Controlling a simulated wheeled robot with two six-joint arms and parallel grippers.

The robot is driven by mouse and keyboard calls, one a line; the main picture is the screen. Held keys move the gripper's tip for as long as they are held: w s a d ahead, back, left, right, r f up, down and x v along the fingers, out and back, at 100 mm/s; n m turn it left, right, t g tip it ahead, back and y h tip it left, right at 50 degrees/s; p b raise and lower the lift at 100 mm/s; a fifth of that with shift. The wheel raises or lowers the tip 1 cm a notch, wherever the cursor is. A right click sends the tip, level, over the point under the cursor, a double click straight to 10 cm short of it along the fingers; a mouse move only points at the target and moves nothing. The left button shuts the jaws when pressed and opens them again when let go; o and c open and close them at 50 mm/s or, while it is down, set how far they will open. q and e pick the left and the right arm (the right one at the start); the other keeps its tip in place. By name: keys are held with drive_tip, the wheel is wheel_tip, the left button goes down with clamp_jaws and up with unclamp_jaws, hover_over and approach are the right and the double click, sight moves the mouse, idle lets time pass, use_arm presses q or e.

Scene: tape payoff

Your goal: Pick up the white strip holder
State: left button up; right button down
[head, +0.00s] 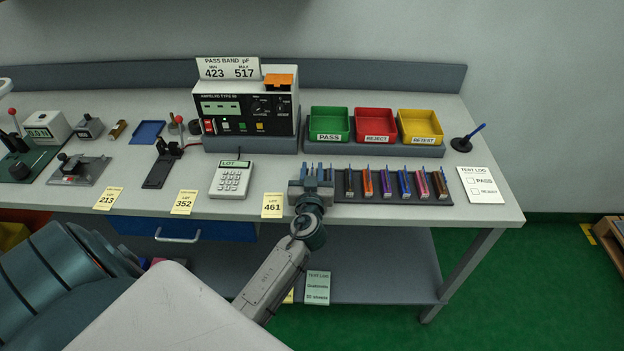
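My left gripper (318,175) is at the left end of a dark rack (388,200) on the bench. I see it from behind, and its own body hides what is between its fingers. I cannot tell whether it is open or shut. No white strip holder shows clearly; the gripper covers the left end of the rack. My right gripper is not in view.
A grey keypad (231,181) and a yellow lot 461 card (272,206) are left of the gripper. Behind the rack stand green (329,138), red (376,139) and yellow (422,139) bins. A test log sheet (482,197) lies at the right.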

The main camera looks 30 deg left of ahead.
use_arm(q)
clamp_jaws()
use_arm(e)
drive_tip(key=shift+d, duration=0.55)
use_arm(q)
drive_tip(key=shift+r, duration=0.2)
